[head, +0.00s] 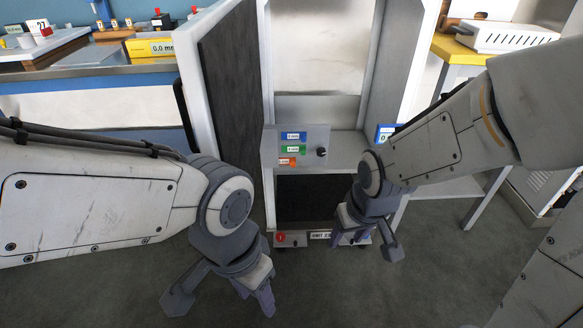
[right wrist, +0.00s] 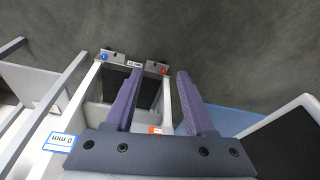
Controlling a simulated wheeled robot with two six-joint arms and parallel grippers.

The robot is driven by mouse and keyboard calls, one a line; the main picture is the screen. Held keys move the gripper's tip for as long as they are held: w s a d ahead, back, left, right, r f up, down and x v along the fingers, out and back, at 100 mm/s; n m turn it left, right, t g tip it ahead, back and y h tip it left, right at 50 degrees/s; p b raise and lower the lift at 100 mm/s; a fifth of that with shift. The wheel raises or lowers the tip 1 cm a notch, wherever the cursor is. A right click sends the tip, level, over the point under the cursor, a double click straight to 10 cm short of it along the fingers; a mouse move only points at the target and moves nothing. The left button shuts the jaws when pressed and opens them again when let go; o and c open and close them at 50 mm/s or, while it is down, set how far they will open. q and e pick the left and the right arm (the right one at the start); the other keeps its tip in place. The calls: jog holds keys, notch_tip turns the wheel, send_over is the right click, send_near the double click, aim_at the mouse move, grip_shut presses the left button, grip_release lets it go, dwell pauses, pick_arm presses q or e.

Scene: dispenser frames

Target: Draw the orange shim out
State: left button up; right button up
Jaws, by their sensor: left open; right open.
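An orange piece (head: 288,161) shows low on the left of the dispenser's grey front panel, below a blue piece (head: 293,136) and a green piece (head: 293,149). I cannot tell whether these are shims or labels. An orange patch (right wrist: 154,129) also shows in the right wrist view, just above my gripper's body. My right gripper (head: 366,242) is open and empty, in front of the dispenser's lower right and below the panel; its spread fingers show in the right wrist view (right wrist: 158,85). My left gripper (head: 222,298) is open and empty, low and left of the dispenser.
The dispenser frame (head: 350,147) has tall side walls and a dark lower opening (head: 305,200). A black knob (head: 321,152) is on its panel. A red button (head: 281,238) is on its base. A workbench (head: 95,80) stands left, a yellow-topped table (head: 455,52) right. The floor in front is clear.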

jog(key=w+d+f+t+b, duration=0.2)
jog(key=w+f+b, duration=0.35)
jog(key=f, duration=0.35)
jog(key=n+t+b, duration=0.3)
jog(key=n+t, duration=0.4)
jog(key=t, duration=0.7)
send_near(293, 166)
jog(key=shift+h, duration=0.4)
jog(key=w+b, duration=0.2)
jog(key=w, duration=0.5)
jog(key=shift+w+a+r+b, duration=0.15)
jog(key=shift+w+b, duration=0.1)
jog(key=shift+b, duration=0.15)
pick_arm(q)
notch_tip(293, 166, down, 14)
pick_arm(e)
jog(key=shift+w+r, duration=0.1)
jog(key=shift+w, duration=0.55)
grip_shut()
